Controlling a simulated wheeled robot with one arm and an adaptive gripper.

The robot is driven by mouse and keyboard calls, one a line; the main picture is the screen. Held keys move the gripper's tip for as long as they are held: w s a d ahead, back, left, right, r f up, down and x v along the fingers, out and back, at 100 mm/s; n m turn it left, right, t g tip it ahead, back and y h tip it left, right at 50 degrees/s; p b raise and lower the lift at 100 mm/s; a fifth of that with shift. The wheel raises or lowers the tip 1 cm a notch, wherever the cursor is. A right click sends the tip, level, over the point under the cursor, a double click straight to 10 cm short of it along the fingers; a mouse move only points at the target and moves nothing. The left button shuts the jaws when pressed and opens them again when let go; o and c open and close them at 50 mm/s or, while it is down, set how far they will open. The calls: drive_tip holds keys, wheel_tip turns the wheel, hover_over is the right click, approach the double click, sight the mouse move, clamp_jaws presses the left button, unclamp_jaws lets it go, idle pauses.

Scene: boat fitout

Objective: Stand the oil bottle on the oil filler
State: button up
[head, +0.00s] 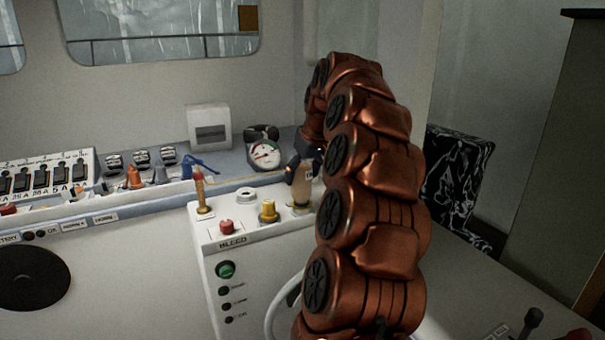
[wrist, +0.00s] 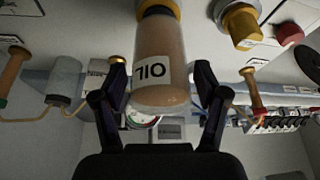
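The oil bottle (wrist: 160,60) is a brownish, see-through bottle with a white OIL label. The wrist view is upside down, so the bottle's narrow dark end points down in the room and its broad end is up. It also shows in the head view (head: 302,188), upright above the right part of the white console top. My gripper (wrist: 160,85) has one dark finger on each side of the bottle and appears shut on it. In the head view my gripper (head: 304,165) is partly hidden by my arm. The oil filler is largely hidden under the bottle; whether they touch is unclear.
The white console (head: 230,225) carries a red knob (head: 227,228), a yellow fitting (head: 268,211) and a wooden-handled piece (head: 201,190) left of the bottle. A dial gauge (head: 264,154) stands behind. A switch panel (head: 45,178) lies far left.

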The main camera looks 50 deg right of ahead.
drive_tip(key=shift+o, duration=0.6)
drive_tip(key=shift+s+r, duration=0.1)
drive_tip(key=shift+r, duration=0.25)
drive_tip(key=v, duration=1.1)
drive_tip(key=shift+d+r, duration=0.1)
drive_tip(key=shift+r, duration=0.05)
idle(0.3)
